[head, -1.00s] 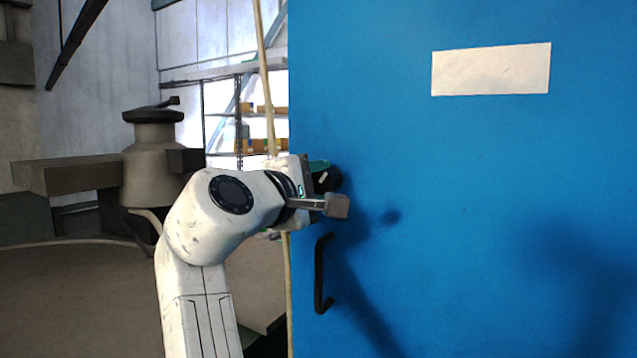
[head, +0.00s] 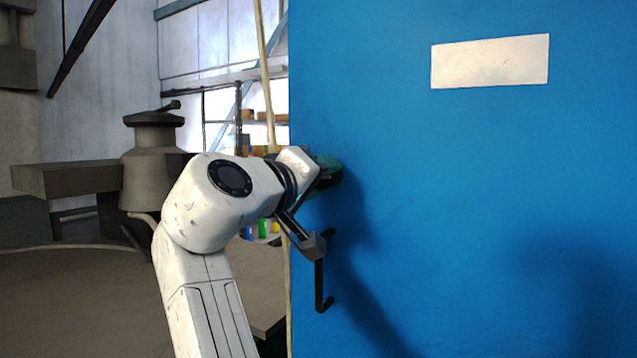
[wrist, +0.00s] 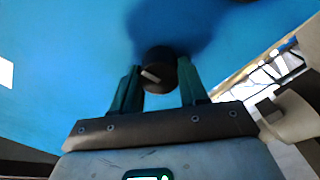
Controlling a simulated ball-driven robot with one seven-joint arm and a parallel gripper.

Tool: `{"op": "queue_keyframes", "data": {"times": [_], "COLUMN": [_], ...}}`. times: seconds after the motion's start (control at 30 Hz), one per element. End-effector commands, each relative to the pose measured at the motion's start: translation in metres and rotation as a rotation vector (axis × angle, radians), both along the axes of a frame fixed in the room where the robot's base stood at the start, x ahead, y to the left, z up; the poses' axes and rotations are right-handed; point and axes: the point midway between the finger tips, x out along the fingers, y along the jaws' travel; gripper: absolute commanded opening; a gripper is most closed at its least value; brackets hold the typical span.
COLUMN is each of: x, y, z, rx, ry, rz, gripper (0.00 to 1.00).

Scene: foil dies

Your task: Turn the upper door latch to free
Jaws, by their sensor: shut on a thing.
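The upper door latch is a round black knob (wrist: 160,60) with a pale mark on its face. It sits on the blue door (head: 450,200), near its left edge. My gripper (wrist: 158,72) has its two teal fingers on either side of the knob and is shut on it. In the wrist view the pale mark lies at a slant. In the head view my gripper (head: 328,173) is at the door's left edge above the handle, and the fingers and wrist hide most of the knob.
A black bar handle (head: 320,285) is on the door just below my gripper; my wrist part overlaps its top. A blank white plate (head: 490,62) is higher on the door. Left of the door are shelves (head: 262,118) and a grey machine (head: 150,165).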

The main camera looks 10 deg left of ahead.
Motion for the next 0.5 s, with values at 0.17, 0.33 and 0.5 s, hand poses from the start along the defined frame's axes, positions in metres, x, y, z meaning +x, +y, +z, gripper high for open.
{"op": "queue_keyframes", "data": {"times": [0.17, 0.33, 0.5], "x": [0.0009, 0.0011, 0.0011], "y": [-0.0004, -0.0006, -0.0007], "z": [-0.0038, -0.0035, -0.0034], "rx": [0.07, 0.104, 0.117], "ry": [-0.019, -0.032, -0.035], "rz": [-0.002, -0.002, -0.002], "gripper": [0.13, 0.13, 0.13]}}
